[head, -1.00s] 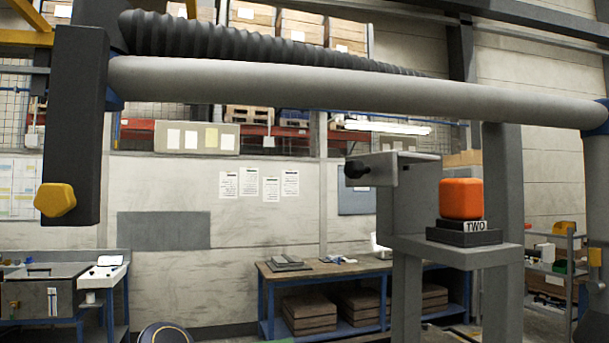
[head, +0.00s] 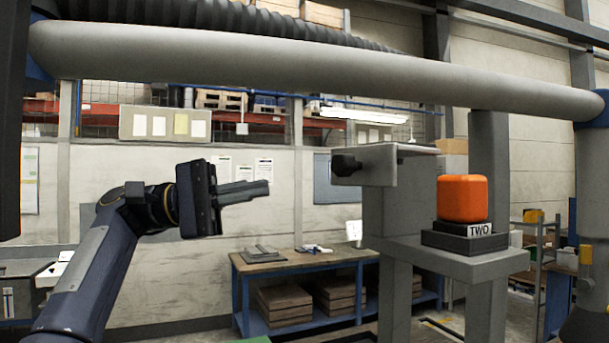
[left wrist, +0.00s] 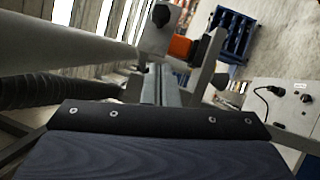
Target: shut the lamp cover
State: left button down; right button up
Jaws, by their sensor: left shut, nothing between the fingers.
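A grey plate with a bent-down front (head: 372,166) and a black knob (head: 345,165) sticks out from the top of a grey post; it looks like the lamp cover, standing out from the post. The plate (left wrist: 152,40) and its knob (left wrist: 161,14) also show in the left wrist view. An orange rounded block (head: 462,198) sits on a dark base marked TWO, on a grey shelf right of the post. My left gripper (head: 268,188) is shut and empty, pointing right, left of the knob and slightly lower in the head view, apart from it. My right gripper is not in view.
A thick grey horizontal tube (head: 300,66) with a dark ribbed hose (head: 240,25) crosses above my left gripper. A blue workbench (head: 300,262) stands behind, low. The space between my left gripper and the knob looks clear.

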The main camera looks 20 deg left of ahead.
pick_arm(q)
jog(key=d+r+p, duration=0.1)
jog(key=d+r, duration=0.1)
jog(key=d, duration=0.7)
jog(key=shift+w, duration=0.2)
jog(key=shift+s, duration=0.15)
